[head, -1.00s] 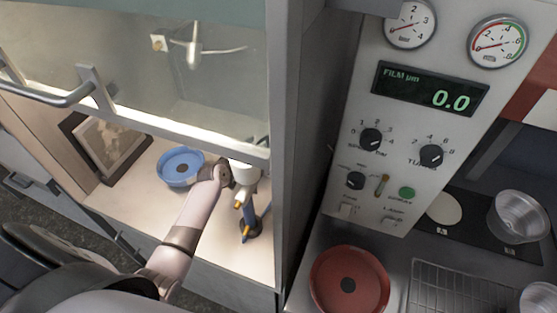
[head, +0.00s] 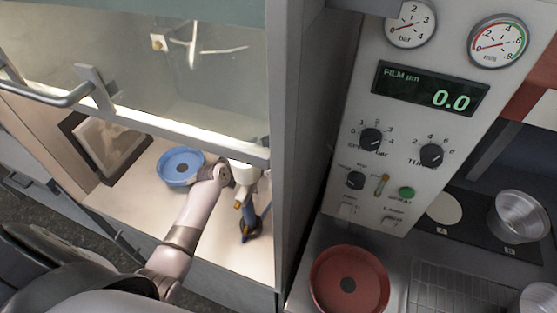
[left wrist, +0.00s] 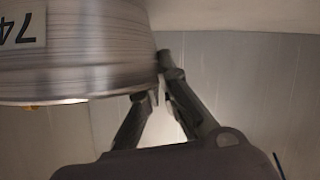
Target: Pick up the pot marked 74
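The pot marked 74 (left wrist: 75,55) is a brushed metal vessel filling the upper left of the left wrist view. Its 74 label is upside down in that picture. My left gripper (left wrist: 158,80) is at the pot's right edge. Its fingers converge close together there, one outside the wall and the other ending at the lower edge, so it looks shut on the wall. I cannot tell whether the pot is lifted. In the head view my left arm reaches under the booth's raised front; I cannot pick out this pot there. My right gripper is not in view.
A blue round pan (head: 180,167) stands on the booth floor beside my left arm. A framed panel (head: 108,148) leans at the left. A grey post (head: 303,130) separates the booth from the control panel (head: 420,150). A red pan (head: 348,280) and metal pots (head: 520,216) are at right.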

